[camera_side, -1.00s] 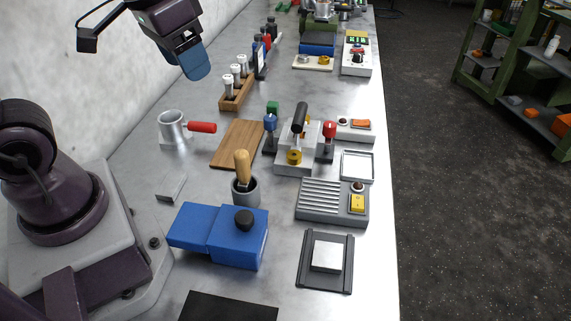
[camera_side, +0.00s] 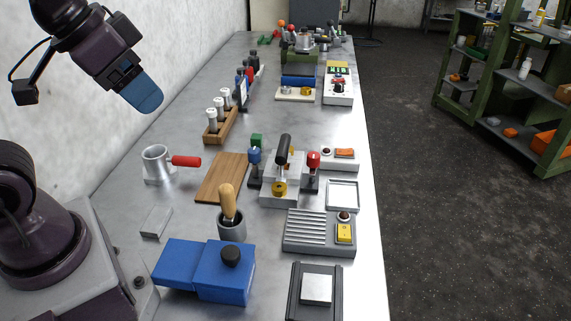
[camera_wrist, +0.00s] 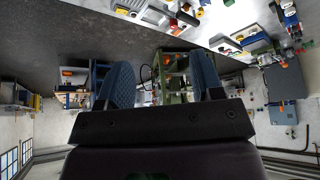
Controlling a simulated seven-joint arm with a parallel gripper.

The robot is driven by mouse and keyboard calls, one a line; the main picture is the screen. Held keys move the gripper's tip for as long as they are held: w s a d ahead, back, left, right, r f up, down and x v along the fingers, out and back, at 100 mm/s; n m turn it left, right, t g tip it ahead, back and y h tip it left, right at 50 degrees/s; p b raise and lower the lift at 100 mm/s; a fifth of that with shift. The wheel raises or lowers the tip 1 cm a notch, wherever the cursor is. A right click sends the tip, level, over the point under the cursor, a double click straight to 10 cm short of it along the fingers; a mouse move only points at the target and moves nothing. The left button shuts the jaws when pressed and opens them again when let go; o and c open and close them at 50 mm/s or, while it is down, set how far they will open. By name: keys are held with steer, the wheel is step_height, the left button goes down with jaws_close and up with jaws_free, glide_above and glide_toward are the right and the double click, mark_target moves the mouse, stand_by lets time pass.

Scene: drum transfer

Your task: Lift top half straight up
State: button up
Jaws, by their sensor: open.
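My gripper (camera_side: 140,92) hangs high over the left side of the bench, far from the fixtures, with blue fingers. In the wrist view its two blue fingers (camera_wrist: 163,82) stand wide apart with nothing between them. I cannot tell for sure which part is the top half. A grey block fixture (camera_side: 270,190) with a black-handled lever (camera_side: 283,150) stands mid-bench, between a blue-knobbed post (camera_side: 254,158) and a red-knobbed post (camera_side: 313,162).
A metal cup with a red handle (camera_side: 186,161), a wooden board (camera_side: 220,178) and a grey pot with a wooden-handled tool (camera_side: 232,229) stand nearby. A wooden rack of vials (camera_side: 221,127) is behind. A ribbed grey panel with a yellow switch (camera_side: 345,233) lies right. Free bench shows along the left.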

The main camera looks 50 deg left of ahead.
stand_by(0.4)
steer(key=n+g+y, duration=0.4)
steer(key=n+y, duration=0.1)
steer(key=n, duration=0.3)
glide_toward(284, 147)
steer(key=shift+n, duration=0.3)
steer(key=x, duration=0.6)
steer(key=shift+s+a+f, duration=0.1)
steer(key=shift+s+a, duration=0.1)
steer(key=shift+a, duration=0.2)
steer(key=shift+w+d+x, duration=0.15)
steer(key=shift+x, duration=1.2)
steer(key=shift+w+d+x, duration=0.15)
steer(key=shift+x, duration=1.2)
